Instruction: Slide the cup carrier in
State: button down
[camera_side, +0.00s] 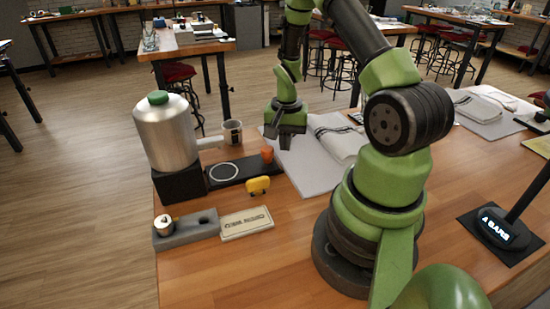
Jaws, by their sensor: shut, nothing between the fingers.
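A flat black plate with a white ring (224,172), which looks like the cup carrier, extends to the right from the black base (180,186) of a silver tank with a green cap (167,135). An orange knob (267,153) stands at its right end. The ring is bare. A small cup (232,133) stands behind the plate, near the tank's spout. My gripper (285,140) is shut and empty, pointing down above the light grey mat, to the right of and behind the orange knob, apart from it.
A yellow object (258,186) sits in front of the plate. A grey block with a metal knob (186,231) and a lettered plaque (246,222) lie nearer the front. A folded towel (341,143) lies on the grey mat (307,173). A black display stand (502,235) is at right.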

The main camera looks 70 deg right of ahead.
notch_tip(320, 180, up, 7)
dwell(0.7)
jog(key=shift+f, duration=0.1)
jog(key=w+a+r+n+t, duration=0.2)
jog(key=a+r+n, duration=0.1)
jog(key=a+r, duration=0.4)
jog(key=s+a+r+n+t+y, duration=0.1)
jog(key=s+a+r+n+t, duration=0.1)
jog(key=s+a+r+n, duration=0.2)
jog(key=s+a+r+n+t+y, duration=0.1)
jog(key=s+a+r+n+t, duration=0.2)
jog(key=s+a+r, duration=0.3)
jog(key=a+r+n, duration=0.1)
jog(key=a+r, duration=0.2)
jog(key=a, duration=0.1)
jog(key=shift+a+r, duration=0.15)
jog(key=shift+a, duration=0.15)
